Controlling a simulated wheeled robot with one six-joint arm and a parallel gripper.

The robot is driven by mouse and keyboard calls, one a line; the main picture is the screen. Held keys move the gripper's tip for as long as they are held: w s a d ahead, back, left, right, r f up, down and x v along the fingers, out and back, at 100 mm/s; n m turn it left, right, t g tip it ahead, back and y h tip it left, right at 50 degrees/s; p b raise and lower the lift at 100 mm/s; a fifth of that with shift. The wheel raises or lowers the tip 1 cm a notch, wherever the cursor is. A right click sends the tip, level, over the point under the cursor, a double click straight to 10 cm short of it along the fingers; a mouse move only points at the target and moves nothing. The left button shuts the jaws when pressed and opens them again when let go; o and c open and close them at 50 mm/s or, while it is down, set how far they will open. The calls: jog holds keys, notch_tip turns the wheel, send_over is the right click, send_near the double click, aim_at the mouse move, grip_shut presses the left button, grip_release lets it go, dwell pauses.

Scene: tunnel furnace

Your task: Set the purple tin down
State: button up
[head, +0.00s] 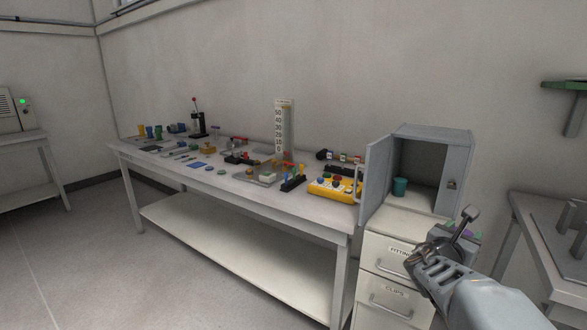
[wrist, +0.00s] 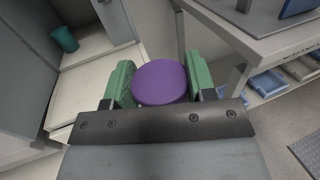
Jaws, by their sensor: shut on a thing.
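The purple tin (wrist: 160,83) shows its round top in the wrist view, between the two green fingers of my gripper (wrist: 158,87). My gripper is shut on it and holds it in the air. The tin's lower part is hidden in both views.
The grey locker (head: 457,160) has its door open and a teal cup (head: 399,186) inside; the cup also shows in the wrist view (wrist: 64,39). A long bench (head: 235,185) with many tools stands left. Another table (head: 540,222) is at the right. The floor left is clear.

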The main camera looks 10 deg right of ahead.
jog(key=w+a+f+n+t+y, duration=0.3)
jog(key=a+f, duration=0.6)
jog(key=w+a+f+n+t+y, duration=0.2)
jog(key=a+f+y, duration=0.2)
jog(key=a+f, duration=0.5)
jog(key=w+a+f+n+t+y, duration=0.3)
jog(key=a+f, duration=0.6)
jog(key=a, duration=0.1)
notch_tip(320, 180, up, 25)
jog(key=p, duration=1.9)
jog(key=shift+r, duration=0.2)
jog(key=shift+s+a, duration=0.1)
jog(key=shift+a, duration=0.05)
